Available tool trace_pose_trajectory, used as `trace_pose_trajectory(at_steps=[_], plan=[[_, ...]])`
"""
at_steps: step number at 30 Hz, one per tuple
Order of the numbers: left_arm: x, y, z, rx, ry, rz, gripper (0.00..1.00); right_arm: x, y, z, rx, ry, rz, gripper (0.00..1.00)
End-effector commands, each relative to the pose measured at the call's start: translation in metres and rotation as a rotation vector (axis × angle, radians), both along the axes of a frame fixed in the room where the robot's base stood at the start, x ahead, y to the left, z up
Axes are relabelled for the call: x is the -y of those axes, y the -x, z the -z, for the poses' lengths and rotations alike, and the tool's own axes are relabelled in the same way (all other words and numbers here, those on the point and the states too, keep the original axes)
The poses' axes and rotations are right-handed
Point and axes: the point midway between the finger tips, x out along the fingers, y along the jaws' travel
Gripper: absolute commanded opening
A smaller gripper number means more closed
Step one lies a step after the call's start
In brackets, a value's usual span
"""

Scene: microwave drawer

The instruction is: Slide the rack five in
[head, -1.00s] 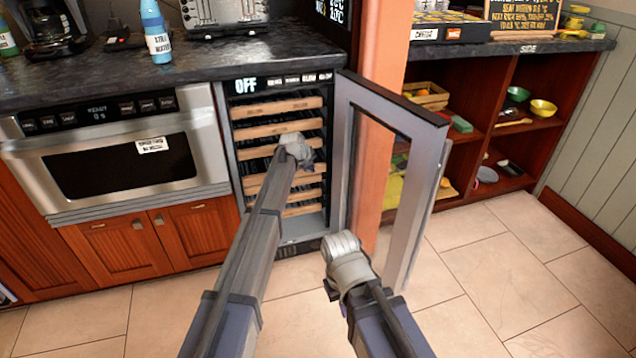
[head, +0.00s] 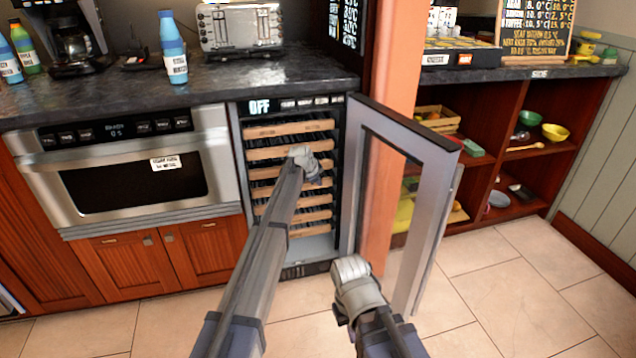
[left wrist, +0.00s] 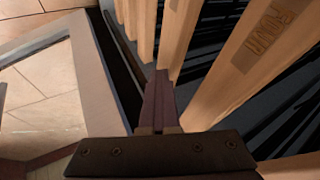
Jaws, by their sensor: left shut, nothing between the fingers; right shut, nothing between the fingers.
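The wine cooler's racks are stacked wooden-fronted shelves (head: 290,128) inside the open cooler. I cannot tell for sure which front is rack five. My left gripper (head: 313,170) is at the rack fronts, right of centre, and hides part of the middle ones. Contact is unclear. My right gripper (head: 345,312) is low, in front of the cooler's open door; its fingers are mostly hidden.
The cooler's glass door (head: 405,150) stands open to the right, close to both arms. A steel microwave drawer (head: 130,170) is left of the cooler. The counter (head: 110,95) above holds bottles and a toaster. Open shelves (head: 535,170) stand at the right.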

Motion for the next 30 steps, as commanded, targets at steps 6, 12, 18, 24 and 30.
trace_pose_trajectory(at_steps=[6, 12, 18, 24, 30], plan=[[0.005, 0.012, -0.002, 0.010, -0.002, -0.003, 0.00, 0.000, 0.000, -0.001, 0.000, 0.000, 0.000, 0.00], [0.016, 0.044, -0.011, 0.003, 0.001, -0.004, 0.00, 0.000, 0.000, -0.010, 0.000, 0.001, 0.001, 0.00], [0.007, 0.065, -0.044, 0.002, 0.000, -0.003, 0.00, 0.001, 0.000, -0.044, 0.000, 0.005, 0.007, 0.00], [0.000, 0.085, -0.072, 0.001, 0.001, -0.002, 0.00, 0.002, 0.000, -0.072, 0.000, 0.007, 0.012, 0.00], [-0.004, 0.094, -0.082, 0.001, 0.001, -0.002, 0.00, 0.001, 0.001, -0.082, -0.001, 0.004, 0.013, 0.00]])
